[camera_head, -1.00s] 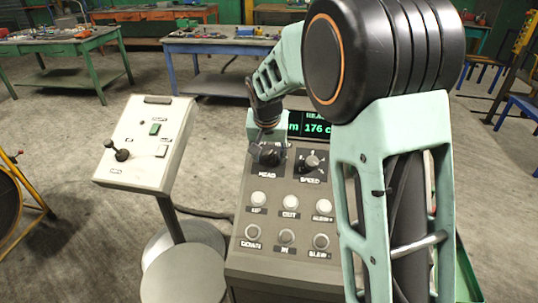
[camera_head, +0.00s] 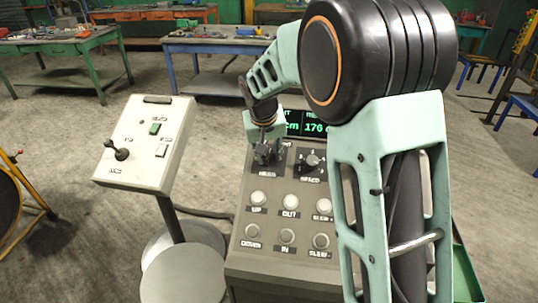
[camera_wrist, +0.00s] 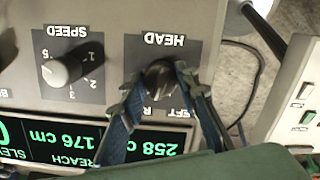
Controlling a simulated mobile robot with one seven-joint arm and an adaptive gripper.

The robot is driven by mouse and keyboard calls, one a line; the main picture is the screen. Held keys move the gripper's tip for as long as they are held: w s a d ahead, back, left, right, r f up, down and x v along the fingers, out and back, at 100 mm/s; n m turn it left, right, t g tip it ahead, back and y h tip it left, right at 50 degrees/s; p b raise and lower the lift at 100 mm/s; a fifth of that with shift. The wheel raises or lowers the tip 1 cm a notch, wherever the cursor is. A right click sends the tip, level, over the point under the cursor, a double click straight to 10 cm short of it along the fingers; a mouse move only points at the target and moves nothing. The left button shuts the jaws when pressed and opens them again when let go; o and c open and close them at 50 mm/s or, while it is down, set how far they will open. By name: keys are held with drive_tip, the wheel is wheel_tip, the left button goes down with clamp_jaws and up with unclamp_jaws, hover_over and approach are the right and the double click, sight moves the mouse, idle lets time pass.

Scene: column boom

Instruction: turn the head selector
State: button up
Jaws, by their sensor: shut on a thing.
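The head selector (camera_wrist: 160,73) is a dark knob on a dark plate labelled HEAD, seen upside down in the wrist view. My gripper (camera_wrist: 160,84) has one finger on each side of the knob and is shut on it. Part of the knob is hidden between the fingertips, so its pointer setting is hard to read. In the head view my gripper (camera_head: 268,153) comes down on the upper left of the grey control panel (camera_head: 270,207) and largely hides the selector.
The speed knob (camera_head: 312,161) sits just right of the head selector. Several round buttons, such as UP (camera_head: 257,199), lie below. A green-lit display (camera_head: 305,124) is behind, partly covered by my arm. A white joystick box (camera_head: 146,143) stands to the left.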

drive_tip(key=n, duration=0.4)
drive_tip(key=shift+h, duration=0.3)
drive_tip(key=shift+n+h, duration=0.3)
drive_tip(key=shift+n, duration=1.8)
drive_tip(key=o, duration=1.1)
drive_tip(key=v, duration=1.2)
drive_tip(key=shift+s+a, duration=0.1)
drive_tip(key=shift+a, duration=0.05)
